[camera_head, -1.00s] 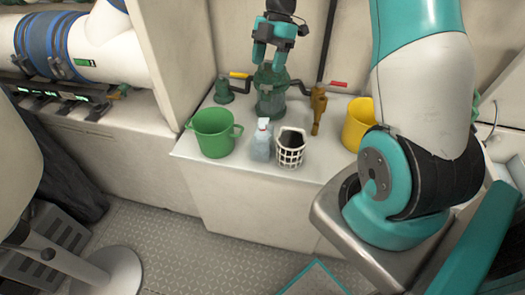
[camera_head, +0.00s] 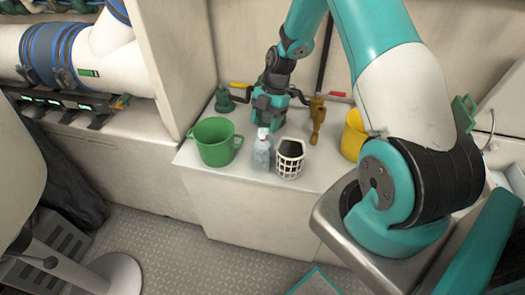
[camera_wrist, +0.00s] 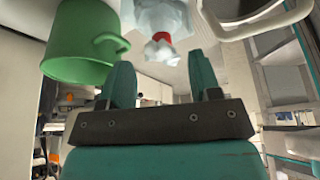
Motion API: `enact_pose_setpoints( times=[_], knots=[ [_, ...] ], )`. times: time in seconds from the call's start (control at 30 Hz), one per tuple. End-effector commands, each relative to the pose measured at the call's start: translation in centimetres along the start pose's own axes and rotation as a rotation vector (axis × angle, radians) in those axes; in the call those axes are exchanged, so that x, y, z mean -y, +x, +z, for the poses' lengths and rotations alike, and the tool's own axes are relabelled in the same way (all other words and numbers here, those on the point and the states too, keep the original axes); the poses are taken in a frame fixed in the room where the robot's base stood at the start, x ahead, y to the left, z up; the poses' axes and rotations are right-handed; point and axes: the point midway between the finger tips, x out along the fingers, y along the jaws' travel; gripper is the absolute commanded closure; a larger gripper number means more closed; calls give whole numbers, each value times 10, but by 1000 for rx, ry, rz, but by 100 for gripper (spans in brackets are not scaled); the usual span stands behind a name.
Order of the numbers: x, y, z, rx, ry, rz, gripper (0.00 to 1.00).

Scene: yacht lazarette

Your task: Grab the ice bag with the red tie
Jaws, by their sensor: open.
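The ice bag (camera_head: 261,155) is a pale, clear bag gathered at the neck, standing upright on the white counter. Its red tie (camera_wrist: 162,37) shows clearly in the wrist view, around the neck of the bag (camera_wrist: 160,15); it is too small to make out well in the head view. My gripper (camera_head: 270,120) is low over the counter, behind the bag as the head view sees it. In the wrist view my gripper's two teal fingers (camera_wrist: 160,64) are apart and empty, with the bag beyond their tips, roughly centred between them.
A green two-handled pot (camera_head: 214,143) stands left of the bag. A white lattice basket (camera_head: 290,160) stands close on its right. A brass fitting (camera_head: 317,115), a yellow container (camera_head: 354,135) and a small green item (camera_head: 224,100) are also on the counter (camera_head: 325,168).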

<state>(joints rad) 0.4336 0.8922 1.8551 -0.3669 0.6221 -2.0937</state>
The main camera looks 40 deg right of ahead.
Motion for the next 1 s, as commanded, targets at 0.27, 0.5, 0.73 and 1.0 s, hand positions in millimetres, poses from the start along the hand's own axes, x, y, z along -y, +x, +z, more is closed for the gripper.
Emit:
enact_pose_setpoints(
  times=[0.27,0.5,0.73,1.0],
  knots=[
    [3,36,1,-2,0,-1,43],
    [3,39,2,-1,0,0,43],
    [3,38,2,-1,1,0,93],
    [3,38,2,-1,0,0,100]
  ],
)
